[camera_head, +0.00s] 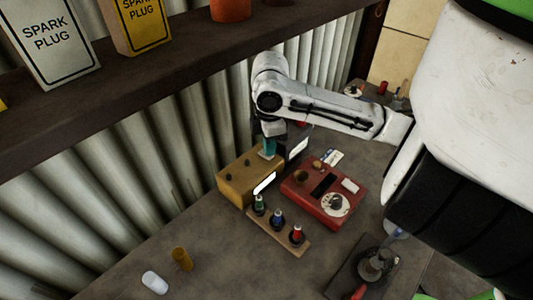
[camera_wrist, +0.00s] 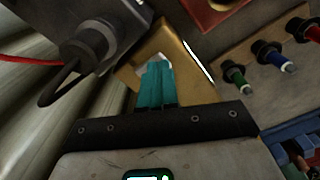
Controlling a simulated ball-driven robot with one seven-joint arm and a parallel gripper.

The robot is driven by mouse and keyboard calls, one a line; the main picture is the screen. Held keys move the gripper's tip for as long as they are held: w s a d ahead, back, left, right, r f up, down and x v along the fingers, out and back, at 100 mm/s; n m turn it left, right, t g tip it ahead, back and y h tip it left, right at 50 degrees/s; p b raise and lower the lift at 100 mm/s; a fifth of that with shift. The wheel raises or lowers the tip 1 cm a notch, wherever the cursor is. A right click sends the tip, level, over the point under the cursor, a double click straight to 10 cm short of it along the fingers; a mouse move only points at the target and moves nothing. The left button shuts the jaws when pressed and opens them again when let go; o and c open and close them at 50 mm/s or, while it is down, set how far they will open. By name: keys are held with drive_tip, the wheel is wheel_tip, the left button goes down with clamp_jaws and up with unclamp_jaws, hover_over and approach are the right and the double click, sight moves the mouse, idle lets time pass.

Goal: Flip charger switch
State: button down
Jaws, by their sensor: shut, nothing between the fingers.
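A yellow-ochre box (camera_head: 233,187) with small dark knobs on top and a bright white panel on its front stands by the corrugated wall. A red box (camera_head: 308,206) with a round white dial is to its right. I cannot tell for sure which is the charger, and no switch is clearly readable. My gripper (camera_head: 267,153) has teal fingers, shut and empty, pointing down at the ochre box's far top end. In the wrist view the fingers (camera_wrist: 157,68) overlap the ochre box (camera_wrist: 180,50); whether they touch it is unclear.
A wooden strip (camera_head: 264,231) holds green, blue and red-topped pieces in front of the boxes. A dark grey unit (camera_wrist: 125,15) with a black cable and red wire is close beside the fingers. A shelf (camera_head: 130,80) overhangs the bench. The bench's near left is mostly clear.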

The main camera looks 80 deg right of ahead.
drive_tip(key=shift+f+b, duration=0.45)
drive_tip(key=shift+f, duration=0.1)
drive_tip(key=shift+r, duration=0.1)
drive_tip(key=shift+r+p, duration=2.95)
drive_tip(key=shift+r, duration=0.55)
drive_tip(key=shift+s+f, duration=0.1)
